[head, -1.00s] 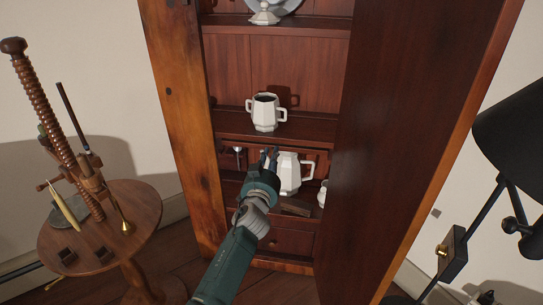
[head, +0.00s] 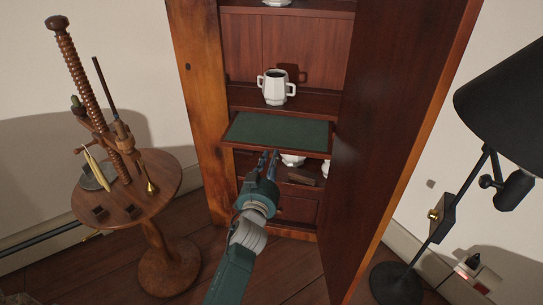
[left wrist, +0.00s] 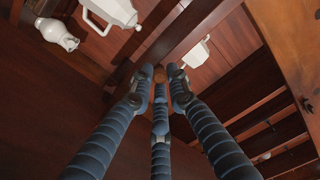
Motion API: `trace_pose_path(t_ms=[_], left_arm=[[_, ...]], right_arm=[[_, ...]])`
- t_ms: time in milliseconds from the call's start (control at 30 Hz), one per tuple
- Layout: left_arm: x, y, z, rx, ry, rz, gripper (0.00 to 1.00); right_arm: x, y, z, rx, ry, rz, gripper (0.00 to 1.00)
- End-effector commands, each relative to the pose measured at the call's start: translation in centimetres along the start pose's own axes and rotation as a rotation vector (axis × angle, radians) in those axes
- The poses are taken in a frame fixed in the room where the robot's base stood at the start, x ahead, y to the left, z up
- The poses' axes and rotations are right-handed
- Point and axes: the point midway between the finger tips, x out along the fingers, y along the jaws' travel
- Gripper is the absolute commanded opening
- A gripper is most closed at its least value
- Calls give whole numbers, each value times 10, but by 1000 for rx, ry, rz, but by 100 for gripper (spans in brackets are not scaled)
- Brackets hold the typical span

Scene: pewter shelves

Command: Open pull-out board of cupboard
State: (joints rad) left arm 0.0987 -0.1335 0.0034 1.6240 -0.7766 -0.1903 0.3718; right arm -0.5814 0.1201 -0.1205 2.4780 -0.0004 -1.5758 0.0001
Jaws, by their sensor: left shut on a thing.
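The cupboard (head: 197,85) stands in the middle of the head view with its tall door (head: 385,130) open to the right. The pull-out board (head: 278,131), with a green top and a wooden frame, sticks out below the shelf with a two-handled white mug (head: 276,87). My left gripper (head: 268,160) is at the board's front edge. In the left wrist view its three blue fingers (left wrist: 158,90) are shut around a small round wooden knob (left wrist: 160,72). The fingers partly hide the knob. My right gripper is in neither view.
White vessels (head: 293,160) stand below the board, partly hidden by it. A drawer (head: 298,209) is lower down. A round side table (head: 150,190) with a wooden screw stand is at left. A black lamp (head: 510,110) stands at right.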

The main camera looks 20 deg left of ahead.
Motion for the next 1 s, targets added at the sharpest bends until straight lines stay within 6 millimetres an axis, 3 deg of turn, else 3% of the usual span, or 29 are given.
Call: trace_pose_path(t_ms=[300, 333, 400, 433, 767, 1000], left_arm=[[0, 0, -4, -1, 8, 0, 0], [0, 0, -4, -1, 8, 0, 20], [0, 0, -4, -1, 8, 0, 34], [0, 0, -4, -1, 8, 0, 35], [-4, 0, -1, -1, 3, 1, 35], [-41, 1, 0, -1, 2, 2, 35]], right_arm=[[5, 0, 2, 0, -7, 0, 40], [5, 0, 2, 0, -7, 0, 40], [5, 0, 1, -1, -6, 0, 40], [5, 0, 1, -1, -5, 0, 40], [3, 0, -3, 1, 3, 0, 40], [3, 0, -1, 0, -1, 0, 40]])
